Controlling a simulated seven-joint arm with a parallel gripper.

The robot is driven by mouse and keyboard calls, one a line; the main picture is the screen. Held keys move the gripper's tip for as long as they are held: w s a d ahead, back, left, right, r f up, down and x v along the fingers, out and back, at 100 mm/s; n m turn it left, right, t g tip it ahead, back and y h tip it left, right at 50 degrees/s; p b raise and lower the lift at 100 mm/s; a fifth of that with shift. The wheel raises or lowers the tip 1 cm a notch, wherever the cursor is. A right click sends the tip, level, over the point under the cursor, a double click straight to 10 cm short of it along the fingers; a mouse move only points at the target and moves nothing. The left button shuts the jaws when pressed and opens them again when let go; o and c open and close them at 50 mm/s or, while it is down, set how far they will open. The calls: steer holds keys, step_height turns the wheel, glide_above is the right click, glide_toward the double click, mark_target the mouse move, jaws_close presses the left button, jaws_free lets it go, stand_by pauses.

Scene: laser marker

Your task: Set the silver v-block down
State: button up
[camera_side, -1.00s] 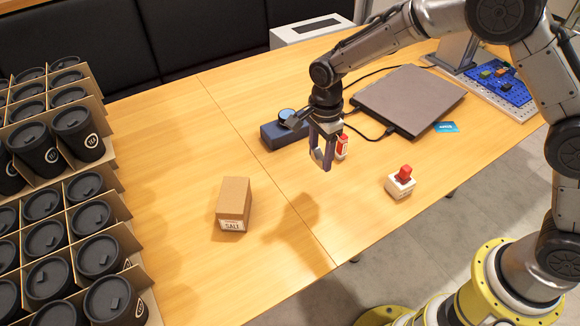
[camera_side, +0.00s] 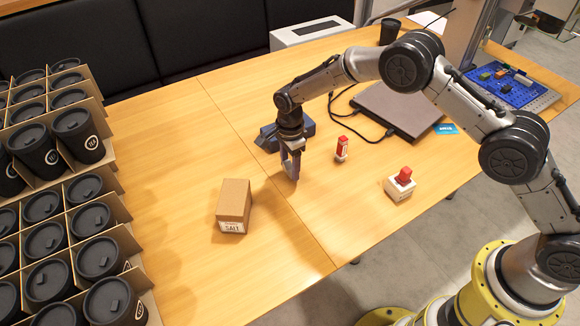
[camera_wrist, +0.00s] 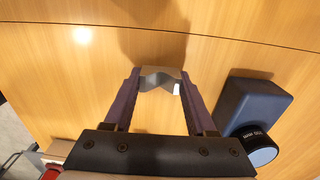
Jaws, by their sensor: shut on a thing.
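The silver v-block (camera_wrist: 160,79) is held between the two fingertips of my gripper (camera_wrist: 160,84), shown in the wrist view. It has a notched, shiny metal face. In the side view my gripper (camera_side: 291,172) points down over the wooden table (camera_side: 180,130), right of the cardboard salt box, and the fingers mostly hide the block. My gripper is low, close to the tabletop; I cannot tell whether the block touches it.
A salt box (camera_side: 233,205) stands left of my gripper. A dark blue device (camera_wrist: 250,108) lies close by, behind it in the side view. A red-and-white bottle (camera_side: 342,149), a red-button box (camera_side: 399,184) and a laptop (camera_side: 395,108) are to the right. Cup crates (camera_side: 110,165) fill the left.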

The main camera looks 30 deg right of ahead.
mark_target(290, 169)
steer(key=shift+f, duration=0.3)
steer(key=shift+f, duration=0.15)
steer(key=o, duration=1.4)
steer(key=shift+c, duration=0.2)
step_height(290, 169, up, 12)
